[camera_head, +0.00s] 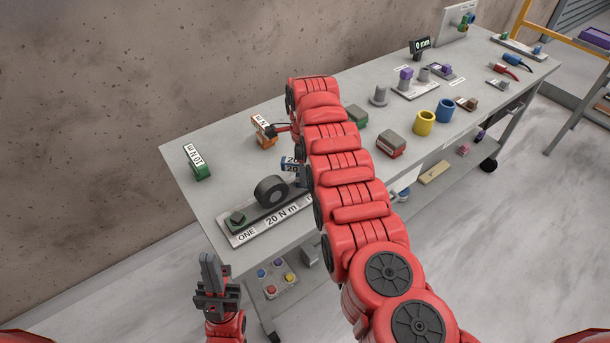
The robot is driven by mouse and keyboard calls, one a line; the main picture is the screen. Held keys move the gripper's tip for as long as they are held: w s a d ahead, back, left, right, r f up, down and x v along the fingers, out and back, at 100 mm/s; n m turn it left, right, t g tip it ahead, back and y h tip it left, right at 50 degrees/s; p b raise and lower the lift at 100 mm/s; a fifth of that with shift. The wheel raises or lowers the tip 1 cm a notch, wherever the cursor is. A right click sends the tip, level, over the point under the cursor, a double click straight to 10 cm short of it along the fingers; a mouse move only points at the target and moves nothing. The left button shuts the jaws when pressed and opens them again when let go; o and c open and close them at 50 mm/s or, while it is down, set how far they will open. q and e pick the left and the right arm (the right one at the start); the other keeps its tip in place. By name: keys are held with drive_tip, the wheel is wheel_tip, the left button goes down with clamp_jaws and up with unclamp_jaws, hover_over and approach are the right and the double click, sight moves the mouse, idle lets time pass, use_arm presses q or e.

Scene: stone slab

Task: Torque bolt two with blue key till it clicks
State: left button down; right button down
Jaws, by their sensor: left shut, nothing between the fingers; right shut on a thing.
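The bolt plate (268,228) lies at the table's front left edge, labelled "ONE" and "20 N m". A hex bolt (237,218) stands at its ONE end. A dark wheel-shaped part (270,191) sits along the plate; bolt two itself I cannot make out. The blue key (289,164), with white "20" labels, is just behind the plate, partly hidden by my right arm. My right gripper (303,174) is mostly hidden behind that arm and is shut on the blue key. My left gripper (210,272) is shut and empty, pointing up in front of the table.
Yellow (424,122) and blue (445,110) cups and a red-and-grey block (391,144) stand right of my arm.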

drive_tip(key=m+b, duration=0.2)
drive_tip(key=shift+f+m, duration=0.15)
drive_tip(key=shift+m, duration=0.25)
drive_tip(key=shift+m+b, duration=0.5)
drive_tip(key=shift+m, duration=0.5)
drive_tip(key=shift+r, duration=0.35)
drive_tip(key=shift+r+p, duration=0.5)
drive_tip(key=shift+r, duration=1.15)
drive_tip(key=shift+r+p, duration=1.5)
drive_tip(key=shift+r, duration=1.05)
drive_tip(key=shift+f, duration=0.1)
